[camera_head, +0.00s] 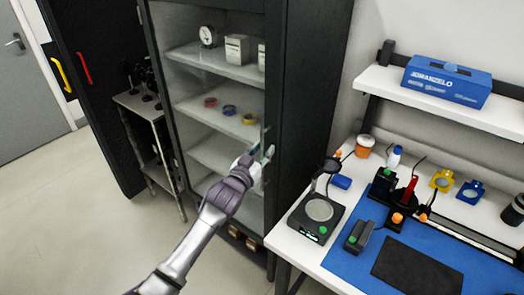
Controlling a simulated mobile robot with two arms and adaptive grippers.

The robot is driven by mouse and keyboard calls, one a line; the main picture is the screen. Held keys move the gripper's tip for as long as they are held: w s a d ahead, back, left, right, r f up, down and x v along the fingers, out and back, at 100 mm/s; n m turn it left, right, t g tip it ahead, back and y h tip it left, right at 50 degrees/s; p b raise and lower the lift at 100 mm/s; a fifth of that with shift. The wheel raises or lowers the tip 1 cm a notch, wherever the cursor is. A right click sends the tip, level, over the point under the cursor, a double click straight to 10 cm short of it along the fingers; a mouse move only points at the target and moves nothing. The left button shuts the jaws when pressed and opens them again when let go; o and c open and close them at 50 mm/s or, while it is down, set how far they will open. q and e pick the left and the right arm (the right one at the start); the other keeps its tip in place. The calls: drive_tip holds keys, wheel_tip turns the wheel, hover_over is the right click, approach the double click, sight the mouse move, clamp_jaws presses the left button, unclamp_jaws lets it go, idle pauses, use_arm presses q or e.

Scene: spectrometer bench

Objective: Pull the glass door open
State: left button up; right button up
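The tall dark cabinet (305,110) stands in the middle with pale shelves behind its glass door (215,135). The glass is hard to make out, and I cannot tell whether it stands slightly ajar. My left gripper (264,157) is at the right edge of the glass front, beside the upright strip where the handle appears to be. The wrist and fingers cover that spot, so I cannot tell whether the fingers are open or shut on it. My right gripper is not in view.
A white bench (285,236) with a scale (317,213) and blue mat (340,258) stands close on the right. A small metal table (140,105) stands left of the cabinet, near a black panel (100,110) with a red handle. The floor in front is clear.

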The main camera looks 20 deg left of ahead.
use_arm(q)
clamp_jaws()
drive_tip(key=shift+s, duration=0.1)
